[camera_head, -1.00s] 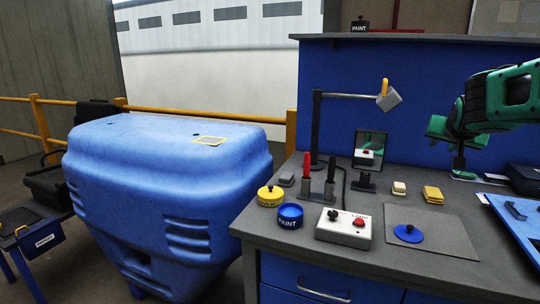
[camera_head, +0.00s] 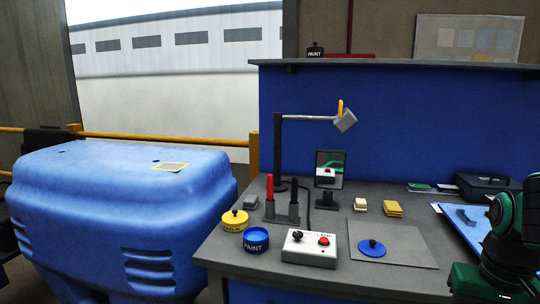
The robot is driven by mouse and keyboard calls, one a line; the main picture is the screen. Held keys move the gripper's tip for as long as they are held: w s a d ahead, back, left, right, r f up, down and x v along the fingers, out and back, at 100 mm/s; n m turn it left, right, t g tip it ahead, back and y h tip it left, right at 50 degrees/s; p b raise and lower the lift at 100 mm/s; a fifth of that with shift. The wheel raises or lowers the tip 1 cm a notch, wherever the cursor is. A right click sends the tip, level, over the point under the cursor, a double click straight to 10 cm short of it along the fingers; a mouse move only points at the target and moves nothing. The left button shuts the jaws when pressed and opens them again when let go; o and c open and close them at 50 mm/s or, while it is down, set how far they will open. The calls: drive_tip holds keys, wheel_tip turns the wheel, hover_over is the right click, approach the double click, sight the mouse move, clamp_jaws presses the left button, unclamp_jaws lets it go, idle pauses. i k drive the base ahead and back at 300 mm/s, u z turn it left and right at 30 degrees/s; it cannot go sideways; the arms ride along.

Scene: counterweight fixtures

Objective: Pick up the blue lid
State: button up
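The blue lid (camera_head: 363,250) is a flat disc with a dark round knob. It lies flat, knob up, on a grey mat (camera_head: 413,240) on the workbench. A blue tin marked PAINT (camera_head: 256,246) stands to its left with its top open. My green and black arm (camera_head: 507,232) reaches in at the lower right, to the right of the lid and apart from it. The fingers of my gripper do not show; they are hidden or below the picture edge.
A white switch box (camera_head: 296,252) with a red button stands left of the lid. Behind are a lamp (camera_head: 277,150), a small mirror (camera_head: 328,157) and yellow blocks (camera_head: 393,209). A yellow tin (camera_head: 233,224) stands left. A blue tray (camera_head: 447,212) lies right. The mat around the lid is clear.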

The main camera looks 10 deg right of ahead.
sight(372, 248)
drive_tip(key=z, duration=1.75)
drive_tip(key=k, duration=1.5)
drive_tip(key=u, duration=1.05)
drive_tip(key=i, duration=1.05)
drive_tip(key=z, duration=0.05)
